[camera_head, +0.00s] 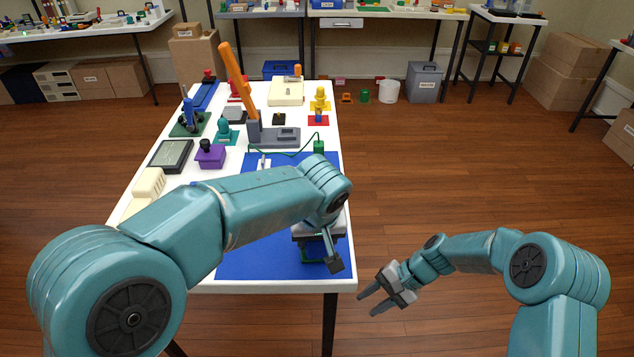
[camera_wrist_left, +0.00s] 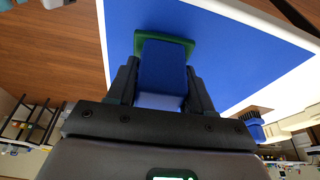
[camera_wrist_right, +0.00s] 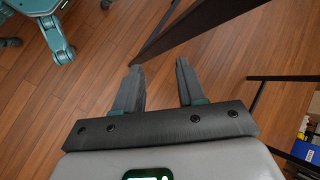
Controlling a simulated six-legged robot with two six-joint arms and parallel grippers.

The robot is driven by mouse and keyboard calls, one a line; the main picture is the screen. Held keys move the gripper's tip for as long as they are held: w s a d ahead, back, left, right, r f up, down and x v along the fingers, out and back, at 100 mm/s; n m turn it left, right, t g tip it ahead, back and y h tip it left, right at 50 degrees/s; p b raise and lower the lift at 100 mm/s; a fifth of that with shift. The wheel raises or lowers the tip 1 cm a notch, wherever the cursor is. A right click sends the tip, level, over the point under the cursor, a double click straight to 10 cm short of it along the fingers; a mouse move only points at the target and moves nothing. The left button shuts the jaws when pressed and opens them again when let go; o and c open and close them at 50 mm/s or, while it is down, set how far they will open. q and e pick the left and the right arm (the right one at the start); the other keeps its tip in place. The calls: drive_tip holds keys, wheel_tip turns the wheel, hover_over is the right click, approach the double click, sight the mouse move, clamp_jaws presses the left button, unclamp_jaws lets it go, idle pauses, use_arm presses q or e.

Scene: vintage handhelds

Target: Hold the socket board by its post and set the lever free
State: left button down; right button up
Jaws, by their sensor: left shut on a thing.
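My left gripper (camera_head: 312,247) reaches down over the blue mat at the table's near right. In the left wrist view its fingers are shut on the sides of a blue post (camera_wrist_left: 163,68), which stands on a small green board (camera_wrist_left: 190,44). Only a green edge of that board shows beneath the gripper in the head view (camera_head: 308,262). I take it for the socket board, but its socket is hidden. I see no lever on it; my arm covers much there. A long orange lever (camera_head: 239,80) stands tilted in a grey base (camera_head: 275,137) further back. My right gripper (camera_head: 374,298) is open and empty, off the table's right side.
The blue mat (camera_head: 245,262) is mostly bare to the left of my gripper. A purple block (camera_head: 210,157), a dark tray (camera_head: 171,156) and a green block with a cable (camera_head: 319,146) stand beyond my left arm. Open floor lies right of the table (camera_wrist_right: 75,85).

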drive_tip(key=shift+o, duration=0.2)
idle(0.5)
drive_tip(key=shift+o, duration=1.1)
drive_tip(key=shift+w, duration=0.2)
drive_tip(key=w+d+r+y, duration=0.1)
drive_tip(key=w+r+y, duration=0.1)
drive_tip(key=w+r, duration=0.6)
drive_tip(key=w+a+r+n+y, duration=0.1)
drive_tip(key=a+r+y, duration=0.15)
drive_tip(key=r, duration=0.55)
drive_tip(key=w+a+r+n+y, duration=0.1)
drive_tip(key=a+r+y, duration=0.15)
drive_tip(key=r, duration=0.55)
drive_tip(key=x, duration=1)
drive_tip(key=shift+a, duration=0.25)
